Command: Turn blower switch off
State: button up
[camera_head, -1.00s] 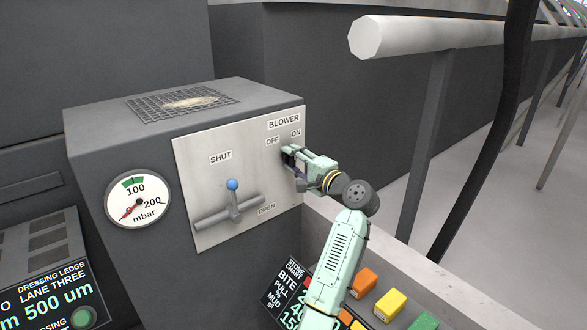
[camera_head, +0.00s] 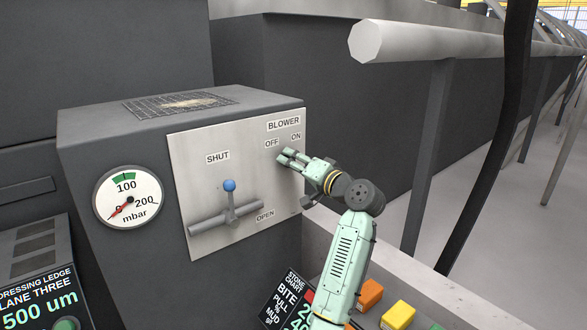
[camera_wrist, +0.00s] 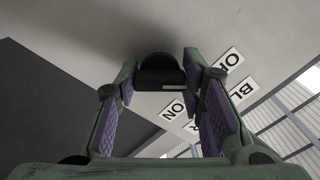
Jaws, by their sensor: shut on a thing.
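The blower switch (camera_wrist: 158,68) is a dark rounded knob with a short white mark, seen between my fingers in the wrist view. My gripper (camera_wrist: 162,84) is shut on it, with a purple-padded finger on each side. In the head view my gripper (camera_head: 287,157) is against the pale panel (camera_head: 196,185), just below the OFF label (camera_head: 271,143) and the ON label (camera_head: 296,136). The BLOWER label (camera_head: 284,124) is above them. My fingers hide the switch in the head view. I cannot tell which label the white mark points to.
A blue-tipped lever (camera_head: 230,200) stands left of my gripper on the same panel, between SHUT and OPEN labels. A pressure gauge (camera_head: 128,200) is farther left.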

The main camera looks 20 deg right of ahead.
dwell(0.4)
jog(key=o, duration=1.2)
jog(key=shift+c, duration=0.2)
jog(key=v, duration=1.2)
